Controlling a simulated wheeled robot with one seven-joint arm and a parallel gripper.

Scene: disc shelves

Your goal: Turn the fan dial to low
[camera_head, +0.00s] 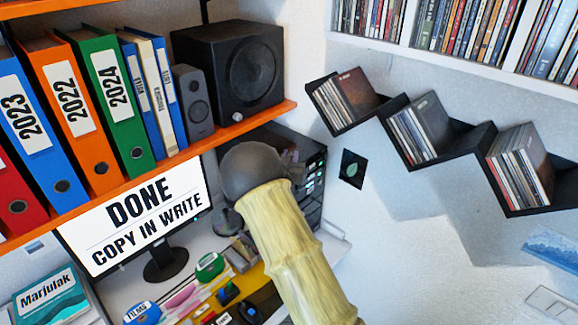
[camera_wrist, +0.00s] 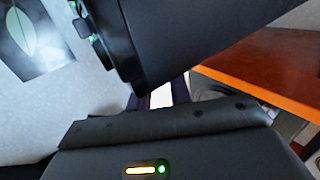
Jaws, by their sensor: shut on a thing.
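A black box-shaped unit (camera_head: 312,188) with small green lights stands on the desk under the orange shelf. In the wrist view the black unit (camera_wrist: 185,35) fills the upper middle, with small knobs (camera_wrist: 86,27) and green lights along its left edge. My gripper (camera_head: 291,165) is at the unit's front, partly hidden by my dark wrist. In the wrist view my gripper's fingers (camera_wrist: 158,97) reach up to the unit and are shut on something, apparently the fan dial. The dial itself is hidden, so its setting cannot be read.
The orange shelf (camera_head: 215,135) with binders and speakers runs above the desk, close to my wrist. A monitor (camera_head: 140,215) stands at left. Small items cover the desk. Black disc shelves (camera_head: 440,155) hang at right; the wall below them is mostly clear.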

